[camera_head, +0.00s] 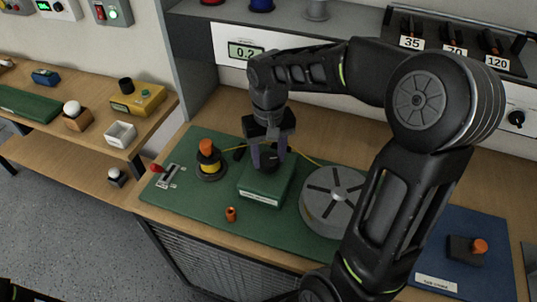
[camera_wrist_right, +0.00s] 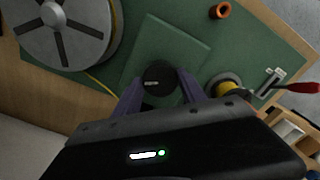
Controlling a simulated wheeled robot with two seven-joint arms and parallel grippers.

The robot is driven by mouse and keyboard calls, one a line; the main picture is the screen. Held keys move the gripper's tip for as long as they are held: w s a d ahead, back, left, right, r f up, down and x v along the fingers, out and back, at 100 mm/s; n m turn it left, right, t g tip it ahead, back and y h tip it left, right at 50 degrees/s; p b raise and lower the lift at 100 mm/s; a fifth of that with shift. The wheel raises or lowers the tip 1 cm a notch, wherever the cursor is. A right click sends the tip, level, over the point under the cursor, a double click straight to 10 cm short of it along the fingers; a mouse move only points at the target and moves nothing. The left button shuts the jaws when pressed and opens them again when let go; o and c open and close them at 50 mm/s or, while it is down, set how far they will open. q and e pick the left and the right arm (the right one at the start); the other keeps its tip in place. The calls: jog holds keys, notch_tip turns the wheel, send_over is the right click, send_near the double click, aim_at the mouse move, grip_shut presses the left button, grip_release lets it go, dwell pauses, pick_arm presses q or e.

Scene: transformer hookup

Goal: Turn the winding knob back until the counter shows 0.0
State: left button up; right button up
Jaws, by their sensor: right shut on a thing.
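The winding knob (camera_wrist_right: 159,78) is a black round knob with a pale mark, on top of a green box (camera_head: 262,190) with a white label. My right gripper (camera_head: 270,158) points down over the box, its two purple fingers shut on either side of the knob. In the head view the fingers partly hide the knob. The counter (camera_head: 246,51) is a small lit display on the white panel at the back, and it appears to read 0.2. My left gripper is not in view.
A grey spoked reel (camera_head: 334,200) stands right of the box. A yellow spool with an orange top (camera_head: 208,160) and a red-handled lever (camera_head: 168,175) are to the left. A small orange ring (camera_head: 231,214) lies in front. My right arm covers much of the bench's right side.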

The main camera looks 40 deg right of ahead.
aim_at(269, 159)
jog(key=n, duration=0.4)
jog(key=shift+n, duration=2.2)
jog(key=o, duration=1.4)
jog(key=shift+c, duration=0.2)
notch_tip(269, 159, up, 8)
jog(key=shift+f, duration=0.1)
